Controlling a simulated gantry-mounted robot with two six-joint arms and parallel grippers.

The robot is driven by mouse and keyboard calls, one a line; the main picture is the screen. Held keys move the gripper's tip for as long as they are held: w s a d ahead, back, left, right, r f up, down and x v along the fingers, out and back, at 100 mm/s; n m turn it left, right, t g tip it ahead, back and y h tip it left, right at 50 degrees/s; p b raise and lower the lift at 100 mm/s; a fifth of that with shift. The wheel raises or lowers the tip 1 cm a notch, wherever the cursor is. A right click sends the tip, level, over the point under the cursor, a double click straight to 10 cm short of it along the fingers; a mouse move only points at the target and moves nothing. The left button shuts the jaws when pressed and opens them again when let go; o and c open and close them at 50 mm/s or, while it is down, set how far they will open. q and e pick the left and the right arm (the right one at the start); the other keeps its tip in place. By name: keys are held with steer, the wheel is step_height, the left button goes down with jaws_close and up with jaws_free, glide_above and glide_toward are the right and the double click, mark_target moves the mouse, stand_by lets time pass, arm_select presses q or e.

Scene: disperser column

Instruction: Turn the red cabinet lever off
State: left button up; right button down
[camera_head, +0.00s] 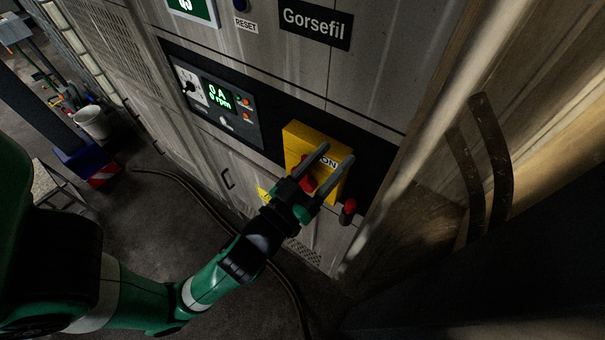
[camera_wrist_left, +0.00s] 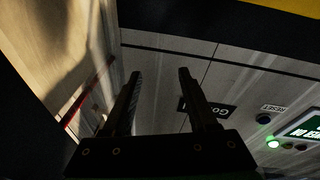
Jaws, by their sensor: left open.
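The yellow switch box (camera_head: 295,142) is on the cabinet front in the head view, with an "ON" label (camera_head: 328,161) on it. The red lever (camera_head: 307,184) shows on the box, partly hidden by my gripper. My left gripper (camera_head: 336,152) is open in front of the box, its two fingers apart and passing either side of part of the red lever. I cannot tell whether they touch it. In the left wrist view the open fingers (camera_wrist_left: 160,76) have cabinet panel behind them, and only a yellow edge (camera_wrist_left: 290,5) shows at the top right; the lever is out of view.
A display panel (camera_head: 218,97) with a knob is left of the box. A small red-ended part (camera_head: 348,211) sticks out at the box's lower right. A wooden surface (camera_head: 420,225) is close on the right. A cable (camera_head: 190,187) lies on the floor; a white bucket (camera_head: 92,122) stands far left.

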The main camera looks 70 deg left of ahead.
arm_select(q)
steer(key=s+a+f+m+g+b, duration=0.1)
steer(key=s+a+f+g+b, duration=0.15)
steer(key=s+f, duration=0.95)
steer(key=shift+g+y, duration=0.3)
steer(key=shift+g, duration=0.05)
steer(key=p+x, duration=0.1)
steer(key=x, duration=0.9)
steer(key=shift+a, duration=0.1)
steer(key=shift+w+a+f, duration=0.2)
steer(key=shift+w, duration=0.1)
jaws_close()
